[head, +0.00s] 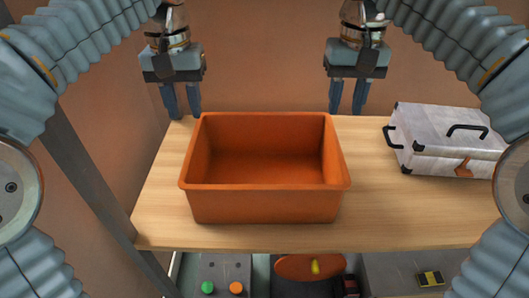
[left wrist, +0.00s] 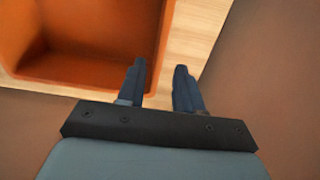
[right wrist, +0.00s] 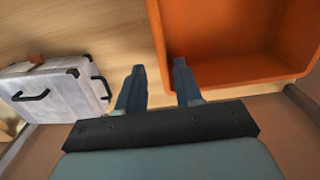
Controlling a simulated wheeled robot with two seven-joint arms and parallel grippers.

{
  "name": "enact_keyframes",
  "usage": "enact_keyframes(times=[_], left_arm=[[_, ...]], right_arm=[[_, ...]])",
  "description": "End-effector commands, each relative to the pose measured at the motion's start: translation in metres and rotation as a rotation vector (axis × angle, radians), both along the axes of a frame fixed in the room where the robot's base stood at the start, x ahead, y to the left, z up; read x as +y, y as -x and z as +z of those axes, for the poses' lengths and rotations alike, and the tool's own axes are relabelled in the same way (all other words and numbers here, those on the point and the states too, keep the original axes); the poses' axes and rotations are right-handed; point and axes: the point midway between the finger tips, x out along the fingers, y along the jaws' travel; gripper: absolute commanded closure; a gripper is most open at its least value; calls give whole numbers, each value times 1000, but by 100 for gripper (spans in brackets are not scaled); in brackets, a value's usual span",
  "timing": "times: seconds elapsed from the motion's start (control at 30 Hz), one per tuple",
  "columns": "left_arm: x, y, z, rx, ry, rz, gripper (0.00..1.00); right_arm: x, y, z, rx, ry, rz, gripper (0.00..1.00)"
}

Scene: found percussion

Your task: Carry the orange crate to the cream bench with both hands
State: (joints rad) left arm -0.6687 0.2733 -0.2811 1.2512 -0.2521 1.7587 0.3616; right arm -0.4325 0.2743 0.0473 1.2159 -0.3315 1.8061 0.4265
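The orange crate (head: 265,205) stands upright and empty on a light wooden bench top. My left gripper (head: 182,114) is open, fingers pointing down, near the crate's far left corner. In the left wrist view its fingers (left wrist: 160,68) are apart with nothing held, and the crate (left wrist: 90,68) is at upper left. My right gripper (head: 347,110) is open and empty near the crate's far right corner. In the right wrist view its fingers (right wrist: 158,68) are apart beside the crate (right wrist: 240,70). I cannot tell whether either gripper touches the crate. I cannot make out a cream bench.
A silver case (head: 445,138) with black handles stands on the wooden bench top (head: 375,215), right of the crate. A lower level holds a panel with green and orange buttons (head: 222,275) and an orange-brown item (head: 295,267). Bare wood separates crate and case.

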Motion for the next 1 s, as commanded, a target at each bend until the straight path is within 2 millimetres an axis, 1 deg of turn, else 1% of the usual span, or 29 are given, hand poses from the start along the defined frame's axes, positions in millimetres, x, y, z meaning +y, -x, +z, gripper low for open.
enact_keyframes(times=[0.33, 0.47, 0.57, 0.67, 1.0], left_arm=[[0, 0, 0, 0, 0, 0, 65], [0, 0, -5, 1, 0, 0, 65], [0, 0, -16, 3, -1, -1, 65], [0, 1, -33, 4, -1, -1, 65], [0, 1, -99, 4, -1, 0, 65]], right_arm=[[0, 0, 0, 0, 0, 0, 65], [0, 0, -5, 0, 0, 0, 65], [0, 0, -16, 1, 1, 0, 65], [0, 1, -33, 4, 2, 0, 65], [0, 0, -99, 3, 1, 0, 65]])
